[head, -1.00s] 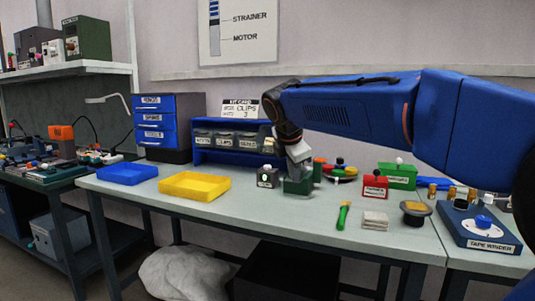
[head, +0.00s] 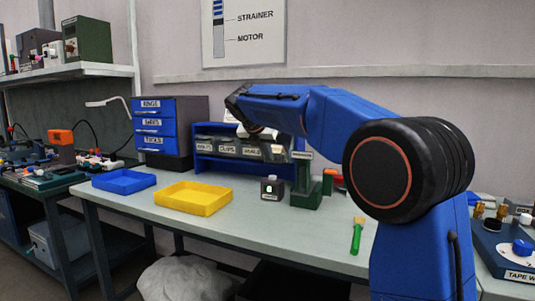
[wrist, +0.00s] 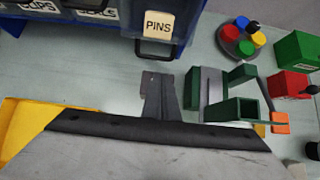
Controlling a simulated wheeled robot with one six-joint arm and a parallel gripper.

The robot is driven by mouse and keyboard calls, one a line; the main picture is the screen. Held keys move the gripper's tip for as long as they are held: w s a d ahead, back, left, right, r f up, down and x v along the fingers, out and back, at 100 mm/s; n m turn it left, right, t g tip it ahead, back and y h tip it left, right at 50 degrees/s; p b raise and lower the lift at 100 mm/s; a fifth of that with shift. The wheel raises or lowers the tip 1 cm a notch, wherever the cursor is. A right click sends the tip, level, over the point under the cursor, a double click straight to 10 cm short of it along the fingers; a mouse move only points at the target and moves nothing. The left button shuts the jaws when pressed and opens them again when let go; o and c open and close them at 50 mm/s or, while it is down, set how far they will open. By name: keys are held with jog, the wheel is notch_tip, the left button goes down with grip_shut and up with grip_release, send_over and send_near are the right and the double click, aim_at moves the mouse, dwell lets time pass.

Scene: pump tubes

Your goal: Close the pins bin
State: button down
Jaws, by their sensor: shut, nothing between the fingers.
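The pins bin (wrist: 158,24) is at the top of the wrist view, with a pale PINS label and a dark loop handle at its front. It sticks out further toward me than its neighbours, so it looks pulled open. In the head view the pins bin (head: 274,151) is at the right end of the blue rack (head: 204,166), partly covered. My gripper (wrist: 158,80) is shut and empty, in front of the handle and apart from it in the picture.
A green stand (head: 305,190) and a small dark box with a lit face (head: 271,188) stand before the rack. A yellow tray (head: 193,198) and a blue tray (head: 123,181) lie to the left. A round stand with coloured knobs (wrist: 238,40) is right of the bin.

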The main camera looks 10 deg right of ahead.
aim_at(279, 152)
jog(key=x, duration=0.6)
jog(key=shift+w+d+f, duration=0.15)
jog(key=shift+w+f, duration=0.05)
jog(key=shift+f, duration=0.1)
